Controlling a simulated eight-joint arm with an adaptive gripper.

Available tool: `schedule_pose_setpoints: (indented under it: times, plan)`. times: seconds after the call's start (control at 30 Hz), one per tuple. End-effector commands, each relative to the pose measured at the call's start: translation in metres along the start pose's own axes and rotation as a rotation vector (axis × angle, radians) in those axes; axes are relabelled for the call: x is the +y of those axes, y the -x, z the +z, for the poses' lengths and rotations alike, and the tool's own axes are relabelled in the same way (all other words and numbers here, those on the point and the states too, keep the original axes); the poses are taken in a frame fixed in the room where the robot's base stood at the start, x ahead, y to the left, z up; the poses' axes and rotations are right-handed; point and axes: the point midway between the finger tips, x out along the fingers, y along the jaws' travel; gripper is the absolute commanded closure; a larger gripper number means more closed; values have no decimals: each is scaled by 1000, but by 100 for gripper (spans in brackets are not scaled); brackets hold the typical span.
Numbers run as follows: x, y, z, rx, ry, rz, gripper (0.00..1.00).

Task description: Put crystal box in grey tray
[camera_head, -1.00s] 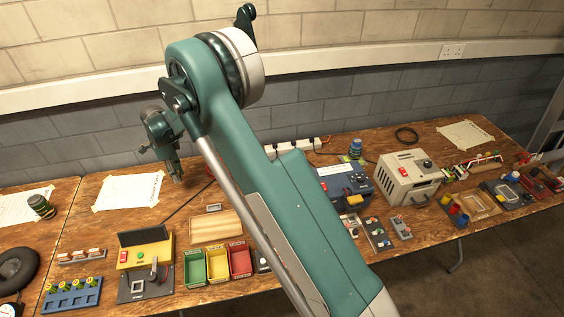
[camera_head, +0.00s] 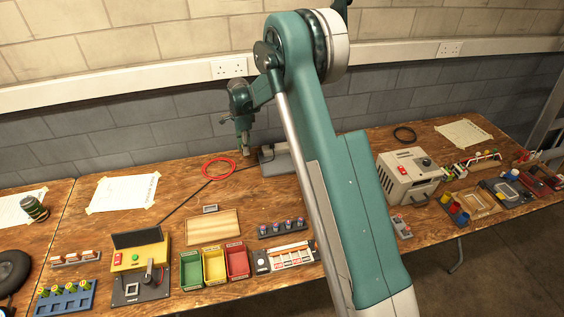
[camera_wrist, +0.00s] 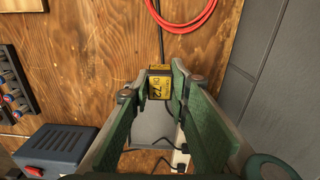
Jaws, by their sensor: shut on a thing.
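A small yellow and dark box (camera_wrist: 159,82), marked with what looks like 72, is between my fingertips in the wrist view; I take it for the crystal box. My gripper (camera_wrist: 160,88) is shut on it. In the head view my gripper (camera_head: 243,150) points down above the back of the table, right of the red coil, and the box is too small to make out. A flat grey surface (camera_wrist: 151,125) shows between my fingers in the wrist view. It may be the grey tray, partly hidden by the fingers.
A red cable coil (camera_head: 219,168) lies left of my gripper. Yellow, green and red bins (camera_head: 214,267), a wooden board (camera_head: 212,227) and a knob rack (camera_head: 282,228) stand nearer the front. A blue-grey box (camera_wrist: 55,152) shows lower left in the wrist view. The wall is close behind.

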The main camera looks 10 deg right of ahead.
Motion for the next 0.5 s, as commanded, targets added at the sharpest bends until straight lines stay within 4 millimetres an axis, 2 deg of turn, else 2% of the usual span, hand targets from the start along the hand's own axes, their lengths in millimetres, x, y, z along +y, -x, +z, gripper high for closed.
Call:
schedule_pose_setpoints:
  times: [0.03,0.3,0.5]
  plan:
    - [-1,-1,-20,0,-8,0,89]
    - [-1,0,-107,0,-25,0,89]
    - [2,1,-152,0,-33,0,89]
